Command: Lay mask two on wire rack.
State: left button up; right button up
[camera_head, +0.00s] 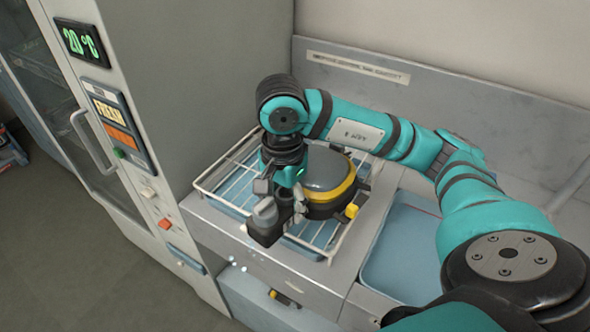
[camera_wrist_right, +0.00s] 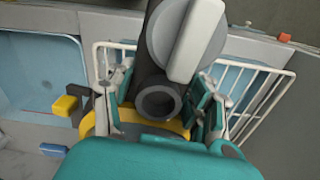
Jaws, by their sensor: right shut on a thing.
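A mask (camera_head: 328,170) with a grey visor and yellow rim is over the white wire rack (camera_head: 204,191) in the head view. I see no number on it. My right gripper (camera_head: 297,203) is at the mask's near left side, shut on it. In the right wrist view the gripper (camera_wrist_right: 160,108) has a finger on each side of the mask's dark tube (camera_wrist_right: 158,78), with yellow rim below. The wire rack (camera_wrist_right: 272,92) shows behind. Whether the mask touches the wires is hidden. My left gripper is not in view.
A blue basin (camera_head: 402,245) lies right of the rack. A tall grey cabinet (camera_head: 165,100) with a display reading 20 °C stands close on the left. A back wall panel (camera_head: 450,95) rises behind the counter. My right arm spans over the counter.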

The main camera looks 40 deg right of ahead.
jog(key=shift+d+r+m, duration=0.2)
jog(key=shift+d+m, duration=0.3)
jog(key=shift+m, duration=0.6)
jog(key=shift+w+d+r+m, duration=0.1)
jog(key=shift+w+d+m, duration=0.05)
jog(key=shift+w+m, duration=0.15)
jog(key=w+d+p, duration=0.1)
jog(key=w+d, duration=0.1)
jog(key=w, duration=0.2)
jog(key=w+d+f+p, duration=0.1)
jog(key=w+d+p, duration=0.1)
jog(key=w, duration=0.3)
jog(key=w+d+p, duration=0.2)
jog(key=w, duration=0.2)
jog(key=shift+w+d+f, duration=0.15)
jog(key=shift+w+d, duration=0.1)
jog(key=shift+d, duration=0.15)
jog(key=shift+w+d+f, duration=0.1)
jog(key=shift+w, duration=0.1)
notch_tip(320, 180, down, 3)
jog(key=shift+r+p, duration=0.2)
jog(key=shift+p, duration=0.95)
jog(key=shift+f, duration=0.5)
jog(key=shift+f, duration=0.1)
